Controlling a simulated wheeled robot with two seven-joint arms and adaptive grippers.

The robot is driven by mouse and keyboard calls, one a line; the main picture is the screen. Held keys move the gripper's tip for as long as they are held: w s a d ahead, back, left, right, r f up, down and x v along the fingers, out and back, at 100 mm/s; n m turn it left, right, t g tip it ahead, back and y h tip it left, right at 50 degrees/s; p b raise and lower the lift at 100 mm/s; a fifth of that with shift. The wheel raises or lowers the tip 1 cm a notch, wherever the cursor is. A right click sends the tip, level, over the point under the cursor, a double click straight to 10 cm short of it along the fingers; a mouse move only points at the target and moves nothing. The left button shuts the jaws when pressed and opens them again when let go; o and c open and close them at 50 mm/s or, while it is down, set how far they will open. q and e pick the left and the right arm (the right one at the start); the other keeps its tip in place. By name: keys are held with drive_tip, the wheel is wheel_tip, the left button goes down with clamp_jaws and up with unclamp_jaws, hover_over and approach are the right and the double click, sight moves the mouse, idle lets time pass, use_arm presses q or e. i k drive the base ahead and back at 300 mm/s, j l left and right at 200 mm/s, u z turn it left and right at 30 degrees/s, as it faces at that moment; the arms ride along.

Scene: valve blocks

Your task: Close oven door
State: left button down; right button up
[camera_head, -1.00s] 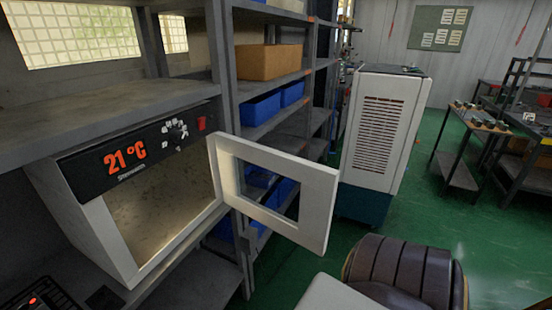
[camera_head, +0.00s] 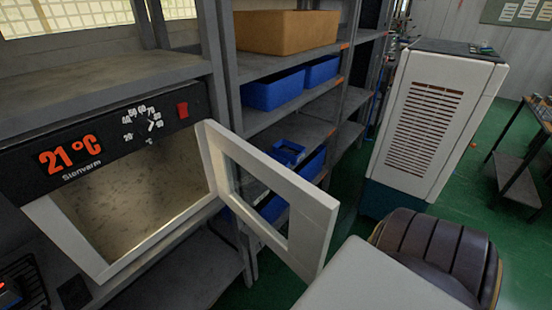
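The oven (camera_head: 110,151) stands on a grey shelf at the left, with a dark control panel reading 21 °C. Its chamber (camera_head: 140,195) is open and looks empty. The white-framed oven door (camera_head: 305,220) with a window is swung wide open, hinged at the oven's right side and standing out to the right. Part of my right arm (camera_head: 385,275) shows at the bottom right, close to the door's lower outer corner; I cannot tell whether it touches. Neither gripper is in view.
Grey shelving (camera_head: 215,60) with blue bins (camera_head: 272,90) and a tan box (camera_head: 285,32) stands behind the door. A white cabinet (camera_head: 425,120) stands on the green floor to the right. A dark device (camera_head: 22,285) sits at the lower left.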

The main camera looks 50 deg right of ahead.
sight(313, 213)
drive_tip(key=l+u, duration=0.1)
drive_tip(key=l, duration=0.85)
drive_tip(key=k+l+u, duration=0.15)
drive_tip(key=l, duration=0.8)
